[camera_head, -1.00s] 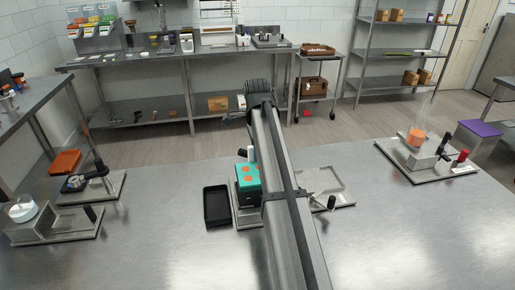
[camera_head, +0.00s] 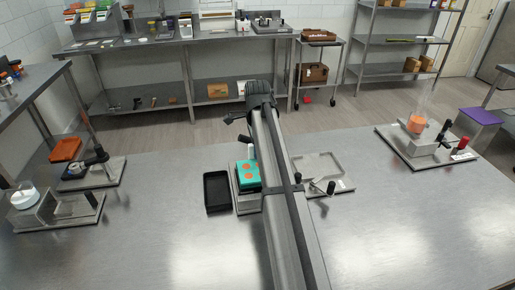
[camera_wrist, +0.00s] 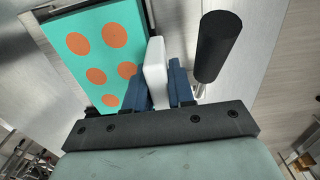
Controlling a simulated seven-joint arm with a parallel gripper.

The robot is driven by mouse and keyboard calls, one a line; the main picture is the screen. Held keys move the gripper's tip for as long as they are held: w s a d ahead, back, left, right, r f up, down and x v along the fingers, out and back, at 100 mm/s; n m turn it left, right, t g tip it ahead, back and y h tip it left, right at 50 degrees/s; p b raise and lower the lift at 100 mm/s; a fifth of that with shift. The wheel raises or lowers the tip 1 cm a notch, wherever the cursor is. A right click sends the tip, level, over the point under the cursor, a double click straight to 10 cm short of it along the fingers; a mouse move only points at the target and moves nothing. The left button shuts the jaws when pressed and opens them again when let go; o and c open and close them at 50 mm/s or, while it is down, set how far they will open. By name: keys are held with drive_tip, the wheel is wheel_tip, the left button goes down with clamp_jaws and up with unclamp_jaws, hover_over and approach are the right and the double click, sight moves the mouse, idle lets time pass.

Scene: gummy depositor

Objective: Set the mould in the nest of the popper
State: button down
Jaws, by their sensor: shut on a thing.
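The mould (camera_head: 248,174) is a flat teal slab with orange round cavities. In the head view it is just left of my arm, over a grey metal fixture (camera_head: 248,203) that I take for the popper. My arm hides part of both, and the nest is not clear to see. In the wrist view the mould (camera_wrist: 92,50) lies left of the fingers. My gripper (camera_wrist: 160,85) has blue fingers shut on a white upright tab (camera_wrist: 155,72) at the mould's edge. I cannot tell if the mould touches the fixture. A black cylindrical handle (camera_wrist: 217,45) stands right of the fingers.
An empty black tray (camera_head: 217,191) sits just left of the fixture. A shallow metal tray station (camera_head: 318,168) with a black knob is right of my arm. Other devices stand far left (camera_head: 60,212) and far right (camera_head: 415,148). The front table is clear.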

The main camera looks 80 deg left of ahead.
drive_tip(key=shift+f, duration=0.3)
drive_tip(key=shift+f, duration=0.5)
drive_tip(key=c, duration=0.9)
unclamp_jaws()
drive_tip(key=shift+a+r, duration=0.1)
drive_tip(key=shift+r, duration=0.05)
wheel_tip(320, 180, up, 14)
drive_tip(key=shift+f, duration=0.2)
